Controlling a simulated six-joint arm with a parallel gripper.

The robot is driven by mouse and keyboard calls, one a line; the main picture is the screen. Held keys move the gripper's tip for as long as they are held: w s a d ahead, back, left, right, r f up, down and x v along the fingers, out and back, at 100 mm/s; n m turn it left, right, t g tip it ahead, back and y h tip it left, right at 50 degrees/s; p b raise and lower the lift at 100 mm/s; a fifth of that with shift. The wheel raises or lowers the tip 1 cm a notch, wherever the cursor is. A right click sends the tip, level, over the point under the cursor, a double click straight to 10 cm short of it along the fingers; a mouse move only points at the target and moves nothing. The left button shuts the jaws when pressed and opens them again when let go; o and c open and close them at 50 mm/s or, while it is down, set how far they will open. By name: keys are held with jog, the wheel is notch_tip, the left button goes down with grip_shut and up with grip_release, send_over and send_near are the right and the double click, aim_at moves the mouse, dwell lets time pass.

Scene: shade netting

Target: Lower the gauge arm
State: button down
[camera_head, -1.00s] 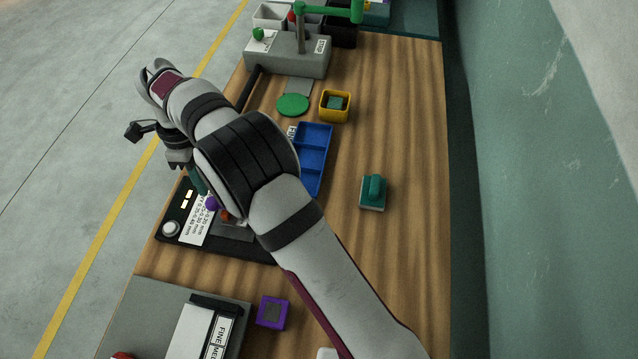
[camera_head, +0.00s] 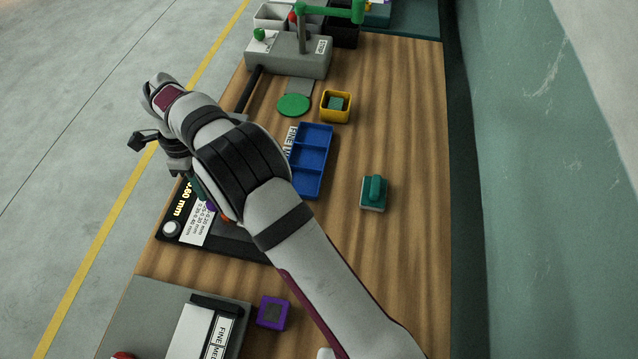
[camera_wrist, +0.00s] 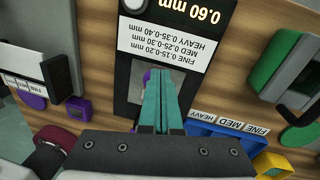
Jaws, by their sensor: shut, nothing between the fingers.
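The gauge is a black unit (camera_head: 170,238) on the wooden table, partly covered by my arm in the head view. In the wrist view its black panel (camera_wrist: 124,78) shows the reading 0.60 mm above a white range label (camera_wrist: 172,45). My gripper (camera_wrist: 161,75) has its teal fingers together, with nothing between them, over the gauge just below the label in that picture. A purple part of the gauge (camera_wrist: 146,76) shows beside the fingertips; it also shows in the head view (camera_head: 211,207). The gauge arm is mostly hidden; I cannot tell whether the fingers touch it.
A blue three-compartment tray (camera_head: 312,160) lies beyond the gauge. A teal-handled block (camera_head: 373,193) stands right, a yellow box (camera_head: 335,106) farther back, a purple box (camera_head: 272,312) in front.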

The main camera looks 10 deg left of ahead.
jog(key=shift+s+d+f, duration=0.1)
jog(key=shift+d+f, duration=0.1)
jog(key=shift+f, duration=0.1)
notch_tip(320, 180, up, 16)
jog(key=w, duration=0.2)
jog(key=shift+w+a, duration=0.15)
jog(key=shift+a, duration=0.1)
jog(key=shift+r, duration=0.1)
jog(key=d+r+n, duration=0.3)
jog(key=d+r, duration=0.1)
jog(key=d, duration=0.8)
jog(key=d+r+n, duration=0.3)
jog(key=d+r, duration=0.1)
jog(key=d, duration=0.8)
jog(key=s+d+f+n+y, duration=0.1)
jog(key=s+d+f+n, duration=0.1)
jog(key=s+d+f, duration=0.3)
jog(key=s+d+f+n+t+y, duration=0.1)
jog(key=s+d+f+n, duration=0.1)
jog(key=s+d+f, duration=0.3)
jog(key=s+d, duration=0.4)
jog(key=s, duration=0.5)
jog(key=shift+s+n, duration=0.15)
jog(key=shift+n, duration=0.25)
